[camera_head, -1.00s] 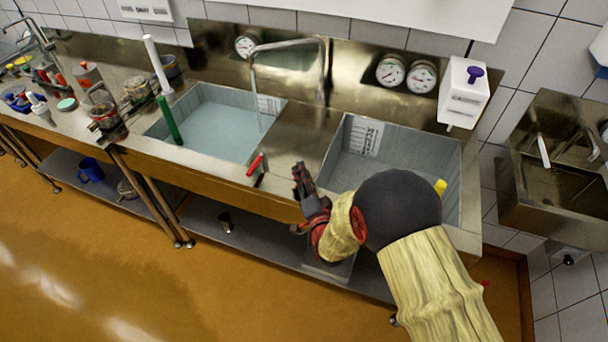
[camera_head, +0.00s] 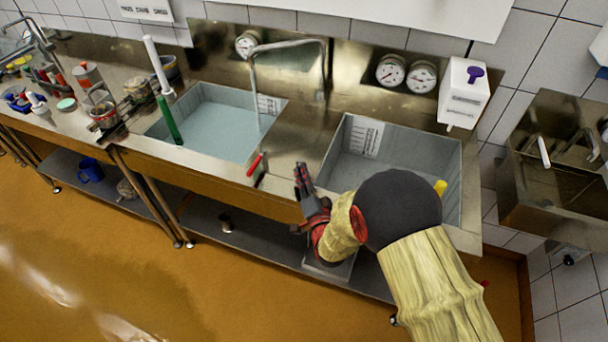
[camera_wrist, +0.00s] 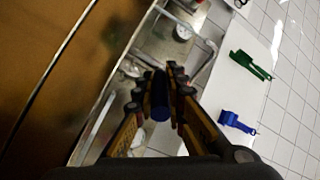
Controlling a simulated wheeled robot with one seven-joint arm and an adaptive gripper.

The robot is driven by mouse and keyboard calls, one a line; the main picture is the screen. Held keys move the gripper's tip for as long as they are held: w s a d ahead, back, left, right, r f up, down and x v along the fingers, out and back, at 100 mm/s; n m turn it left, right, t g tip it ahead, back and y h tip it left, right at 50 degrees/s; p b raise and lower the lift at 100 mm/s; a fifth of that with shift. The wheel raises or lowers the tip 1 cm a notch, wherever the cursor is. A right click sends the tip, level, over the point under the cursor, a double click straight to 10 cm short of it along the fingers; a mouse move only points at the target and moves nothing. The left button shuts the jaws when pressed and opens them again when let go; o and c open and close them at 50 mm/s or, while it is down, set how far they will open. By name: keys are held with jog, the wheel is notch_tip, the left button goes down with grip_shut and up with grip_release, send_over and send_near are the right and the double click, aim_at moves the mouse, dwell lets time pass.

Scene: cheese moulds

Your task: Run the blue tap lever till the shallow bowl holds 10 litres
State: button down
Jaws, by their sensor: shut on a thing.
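In the wrist view my gripper (camera_wrist: 160,90) is shut on a dark blue rounded bar, the blue lever (camera_wrist: 160,108). In the head view my gripper (camera_head: 303,180) is at the front edge of the counter, between the two sink bowls; the lever is hidden there. The left bowl (camera_head: 190,100) has pale blue water in it, and a curved spout (camera_head: 256,62) hangs over it. The right bowl (camera_head: 448,160) is grey, with a marked scale plate (camera_head: 367,138) on its back wall; its floor is partly hidden by my arm. I cannot tell which bowl is shallower.
A red lever (camera_head: 256,164) stands on the front edge left of my gripper. A yellow handle (camera_head: 440,187) is at the right bowl. Round dials (camera_head: 390,71) are on the back panel. Jars crowd the left counter.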

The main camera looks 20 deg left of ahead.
aim_at(298, 164)
jog(key=shift+a, duration=0.1)
jog(key=m+h+b, duration=0.1)
jog(key=a+m+t+h+b, duration=0.1)
jog(key=h+b, duration=0.1)
jog(key=h, duration=0.1)
jog(key=shift+s+a+f+m+t, duration=0.15)
jog(key=shift+s+a+m+t, duration=0.05)
jog(key=shift+s+m+t, duration=0.2)
jog(key=m+h+b, duration=0.1)
jog(key=h, duration=0.1)
jog(key=a+m+h+b, duration=0.1)
jog(key=h, duration=0.1)
jog(key=shift+a+m+t, duration=0.1)
jog(key=shift+m+t, duration=0.2)
jog(key=shift+t, duration=0.1)
jog(key=shift+a+m+h+b, duration=0.25)
jog(key=shift+m+h, duration=0.2)
jog(key=shift+h, duration=0.25)
jog(key=shift+a+m+h+b, duration=0.1)
jog(key=shift+m+h+b, duration=0.15)
jog(key=shift+m+h, duration=0.35)
jog(key=c, duration=1.9)
grip_release()
jog(key=shift+r, duration=0.2)
jog(key=shift+o, duration=0.5)
